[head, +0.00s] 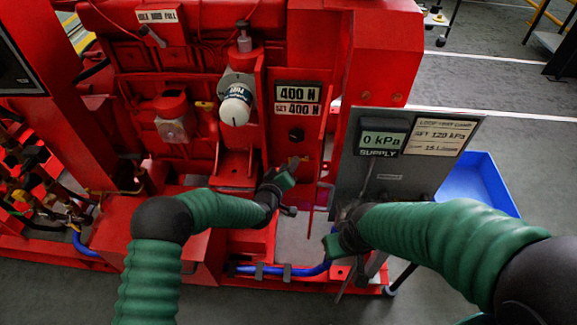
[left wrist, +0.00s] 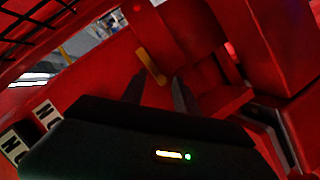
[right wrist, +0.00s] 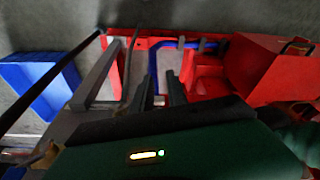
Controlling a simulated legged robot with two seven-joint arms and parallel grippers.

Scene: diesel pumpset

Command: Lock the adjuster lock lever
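A small yellow lever (head: 294,162), which looks like the adjuster lock lever, sits on the red pumpset just below the 400 N displays (head: 298,98). In the left wrist view the yellow lever (left wrist: 151,66) is a slanted bar on a red face, beyond and between my fingertips. My left gripper (head: 290,176) is close to it; its fingers (left wrist: 158,88) are apart with nothing seen between them. I cannot tell whether they touch the lever. My right gripper (head: 330,240) is low beside the grey supply panel; its fingers (right wrist: 161,88) are apart and empty.
The grey panel (head: 346,165) with a 0 kPa display (head: 381,141) stands right of the pumpset. A blue bin (head: 483,180) is behind it. A blue hose (head: 300,270) runs along the red base. A white filter (head: 236,107) is on the engine.

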